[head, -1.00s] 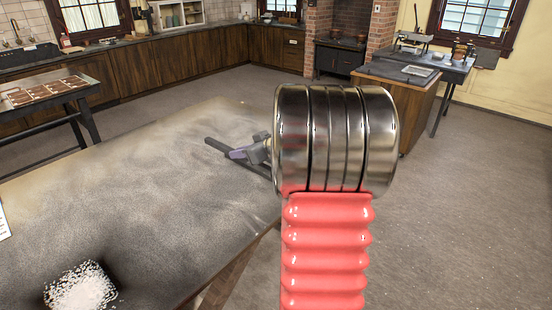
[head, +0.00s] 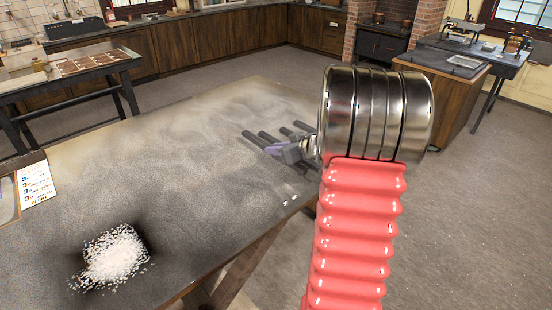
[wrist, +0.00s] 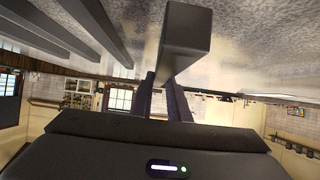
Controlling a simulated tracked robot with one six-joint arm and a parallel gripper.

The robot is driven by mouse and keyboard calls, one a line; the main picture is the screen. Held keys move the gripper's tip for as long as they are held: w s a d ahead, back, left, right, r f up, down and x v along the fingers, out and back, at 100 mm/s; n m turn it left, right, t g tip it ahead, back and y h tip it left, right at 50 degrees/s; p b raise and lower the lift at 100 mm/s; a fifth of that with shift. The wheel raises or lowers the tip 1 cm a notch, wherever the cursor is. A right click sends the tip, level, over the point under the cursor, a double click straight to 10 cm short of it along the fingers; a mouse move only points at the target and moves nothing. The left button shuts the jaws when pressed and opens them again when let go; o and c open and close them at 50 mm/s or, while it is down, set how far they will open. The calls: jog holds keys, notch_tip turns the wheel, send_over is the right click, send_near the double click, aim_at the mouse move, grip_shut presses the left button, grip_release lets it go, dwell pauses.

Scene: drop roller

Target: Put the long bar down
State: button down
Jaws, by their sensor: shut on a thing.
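Several dark grey bars lie side by side near the right edge of the worktable (head: 150,170) in the head view. My gripper (head: 274,150), with purplish fingers, is at the left side of this group. It is shut on the long bar (head: 252,137), a dark, square-section one whose far end shows past the fingers. In the wrist view, which appears upside down, the held long bar (wrist: 187,40) stands close before the fingers (wrist: 163,95), near the table surface. I cannot tell whether it touches the table. Its near part is hidden by my gripper and arm.
Other bars (wrist: 85,30) run beside the held one in the wrist view. A white granular pile (head: 113,256) and a printed card (head: 37,184) lie on the table's left part. A side table (head: 95,65) stands behind. The table's middle is clear.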

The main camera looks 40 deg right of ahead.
aim_at(299, 166)
jog(key=shift+f, duration=1.75)
jog(key=c, duration=1.7)
grip_release()
jog(key=shift+f, duration=0.15)
jog(key=shift+s+r, duration=0.35)
jog(key=shift+s, duration=0.05)
jog(key=v, duration=1.1)
jog(key=shift+a, duration=0.1)
